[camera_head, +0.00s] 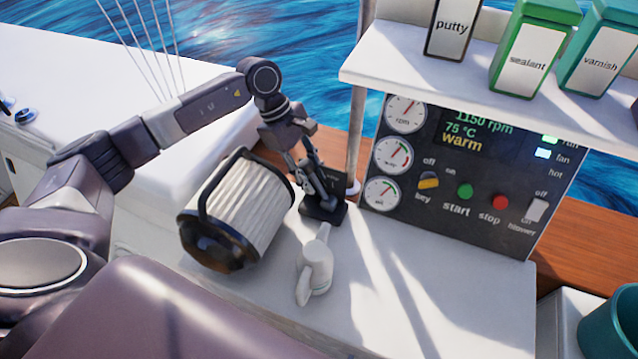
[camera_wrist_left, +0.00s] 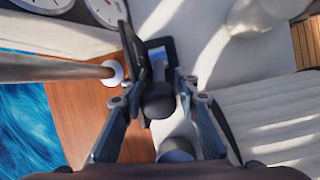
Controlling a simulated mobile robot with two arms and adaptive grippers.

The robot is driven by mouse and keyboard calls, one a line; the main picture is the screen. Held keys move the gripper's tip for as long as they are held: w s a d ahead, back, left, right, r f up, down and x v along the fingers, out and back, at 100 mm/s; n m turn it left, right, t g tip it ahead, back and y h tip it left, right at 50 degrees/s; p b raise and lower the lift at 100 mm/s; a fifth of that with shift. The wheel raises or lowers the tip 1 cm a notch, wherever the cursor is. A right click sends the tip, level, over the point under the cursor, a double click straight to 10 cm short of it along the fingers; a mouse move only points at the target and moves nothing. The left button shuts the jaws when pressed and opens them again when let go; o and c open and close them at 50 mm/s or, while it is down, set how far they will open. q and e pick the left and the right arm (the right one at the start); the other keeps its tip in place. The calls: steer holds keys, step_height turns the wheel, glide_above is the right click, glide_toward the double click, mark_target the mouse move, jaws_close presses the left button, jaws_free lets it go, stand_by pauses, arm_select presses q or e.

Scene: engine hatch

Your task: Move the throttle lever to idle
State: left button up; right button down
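The throttle lever stands on a small black base (camera_head: 325,210) on the white counter, left of the engine panel. In the left wrist view its round dark knob (camera_wrist_left: 158,102) shows, with the base (camera_wrist_left: 158,48) beyond it. My left gripper (camera_head: 316,185) is down at the lever, and its fingers hide most of the lever in the head view. In the left wrist view the fingers of the left gripper (camera_wrist_left: 162,95) stand apart on either side of the knob. A narrow gap shows at the right; contact at the left is unclear. My right gripper is out of view.
A white ribbed cylinder with black ends (camera_head: 245,210) lies close left of the gripper. The panel (camera_head: 460,175) reads 1150 rpm, 75 °C, warm. A metal post (camera_head: 356,130) rises just behind the lever. The counter's right part is clear.

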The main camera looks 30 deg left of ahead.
mark_target(319, 188)
arm_select(q)
steer(key=shift+p+x, duration=0.5)
steer(key=shift+x, duration=1.75)
steer(key=shift+w+f, duration=0.1)
jaws_close()
